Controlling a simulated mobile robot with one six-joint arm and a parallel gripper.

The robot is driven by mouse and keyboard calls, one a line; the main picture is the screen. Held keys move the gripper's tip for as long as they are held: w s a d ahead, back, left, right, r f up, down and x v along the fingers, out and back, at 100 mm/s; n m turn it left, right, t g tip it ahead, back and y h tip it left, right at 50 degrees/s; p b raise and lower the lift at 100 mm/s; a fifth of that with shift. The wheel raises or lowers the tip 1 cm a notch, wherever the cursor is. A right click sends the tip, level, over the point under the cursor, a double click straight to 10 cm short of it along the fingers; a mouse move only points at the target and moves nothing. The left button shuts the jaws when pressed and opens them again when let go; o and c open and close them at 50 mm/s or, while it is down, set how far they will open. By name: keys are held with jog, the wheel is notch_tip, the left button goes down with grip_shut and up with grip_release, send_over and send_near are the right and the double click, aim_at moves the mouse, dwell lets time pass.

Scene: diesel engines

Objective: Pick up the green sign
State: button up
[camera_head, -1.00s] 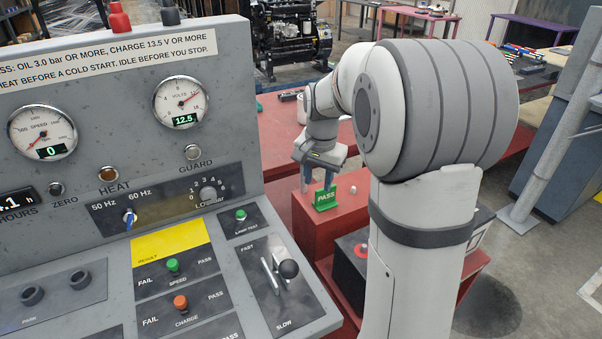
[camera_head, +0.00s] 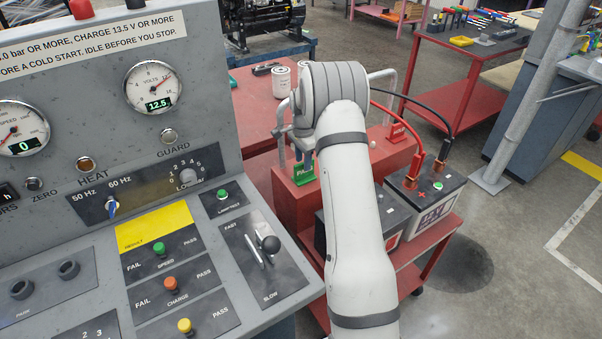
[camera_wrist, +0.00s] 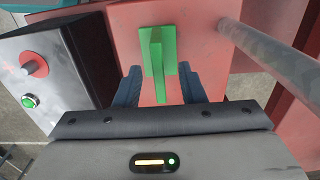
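The green sign (camera_head: 303,174) stands upright on top of a red box (camera_head: 290,205), with white lettering on its face partly hidden by my arm. In the wrist view, the sign (camera_wrist: 157,52) shows from above as a thin upright plate on a flat green base. My gripper (camera_wrist: 158,72) is open, with one blue finger on each side of the sign. I cannot tell whether either finger touches it. In the head view, my gripper (camera_head: 303,152) is just above and behind the sign, mostly hidden by my arm.
A red sign (camera_head: 397,132) stands on the same box to the right, near a grey bent rail (camera_head: 388,78). A battery (camera_head: 428,200) with red and black cables sits on a red cart. The grey control panel (camera_head: 180,230) fills the left.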

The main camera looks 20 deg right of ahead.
aim_at(304, 177)
jog(key=shift+s+d+f+p, duration=0.15)
jog(key=shift+f+p, duration=0.2)
jog(key=shift+f, duration=1.5)
grip_shut()
